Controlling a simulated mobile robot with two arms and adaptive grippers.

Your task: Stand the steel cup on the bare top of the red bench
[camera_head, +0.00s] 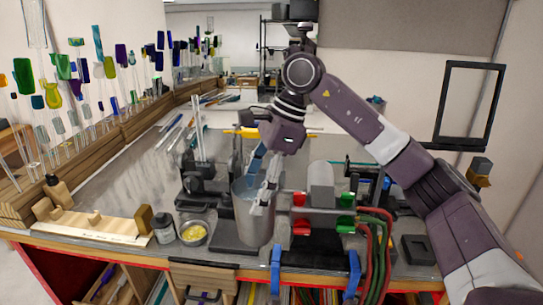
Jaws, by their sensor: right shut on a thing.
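The steel cup (254,222) is a tall grey cylinder, upright, near the front middle of the bench. My right gripper (262,187) reaches down from above with its fingers at the cup's rim and is shut on the cup. The cup's bottom is close to the bench's front part; I cannot tell whether it touches or hangs just above. The red bench (48,274) has a red front and a grey top crowded with tools. My left gripper is not in view.
A torch with red and green valves (319,199) and hoses is right of the cup. A small bowl (193,233) with yellow contents and a dark jar (163,228) stand left. A wooden rack (95,224) lies farther left. Glass rods stand along the left wall.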

